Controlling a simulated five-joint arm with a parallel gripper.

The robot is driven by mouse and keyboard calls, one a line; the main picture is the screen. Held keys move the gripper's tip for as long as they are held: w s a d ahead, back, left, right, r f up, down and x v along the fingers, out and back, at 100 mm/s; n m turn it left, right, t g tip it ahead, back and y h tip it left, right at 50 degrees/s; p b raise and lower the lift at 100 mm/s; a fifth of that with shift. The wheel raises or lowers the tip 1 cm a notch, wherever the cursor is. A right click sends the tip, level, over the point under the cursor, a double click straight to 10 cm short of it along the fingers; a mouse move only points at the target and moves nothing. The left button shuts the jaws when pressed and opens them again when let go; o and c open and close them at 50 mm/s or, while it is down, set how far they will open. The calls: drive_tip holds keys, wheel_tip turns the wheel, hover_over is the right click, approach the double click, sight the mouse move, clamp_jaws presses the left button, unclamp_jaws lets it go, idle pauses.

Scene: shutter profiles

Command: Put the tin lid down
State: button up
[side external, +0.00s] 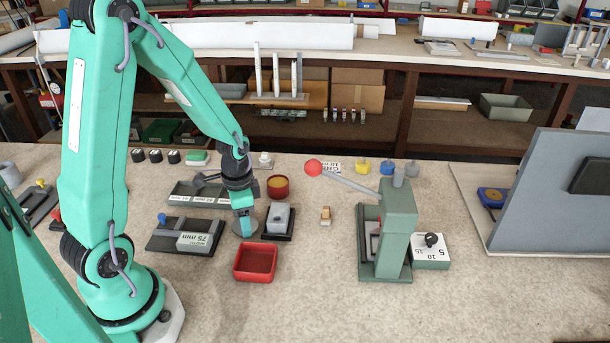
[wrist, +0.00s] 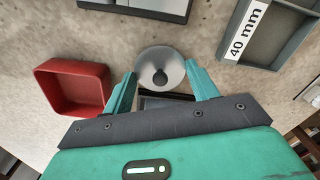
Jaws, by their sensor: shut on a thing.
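The tin lid is a round grey disc with a dark knob at its middle; it shows between my fingertips in the wrist view (wrist: 160,55). In the side view the lid (side external: 256,230) is partly hidden behind my fingers. My gripper (side external: 245,230) points down and is shut on the lid; its two teal fingers also show in the wrist view (wrist: 160,72). The lid is low at the tabletop, but I cannot tell whether it touches.
A square red tray (side external: 243,276) lies just in front. A dark block stand (side external: 283,235) is close on the right, a 75 mm fixture (side external: 165,240) on the left. A green lever press (side external: 398,230) stands farther right.

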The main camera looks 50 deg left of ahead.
drive_tip(key=shift+r, duration=1.35)
drive_tip(key=s+d+r, duration=0.3)
drive_tip(key=d+r, duration=0.4)
drive_tip(key=d, duration=0.4)
drive_tip(key=shift+d, duration=0.2)
drive_tip(key=shift+w+r, duration=0.1)
drive_tip(key=shift+w, duration=0.05)
drive_tip(key=w+a+r+n, duration=0.2)
drive_tip(key=w+r+n, duration=0.2)
drive_tip(key=w+r, duration=0.4)
drive_tip(key=shift+w+a+n, duration=0.25)
drive_tip(key=shift+w+n, duration=0.05)
drive_tip(key=shift+w, duration=2.25)
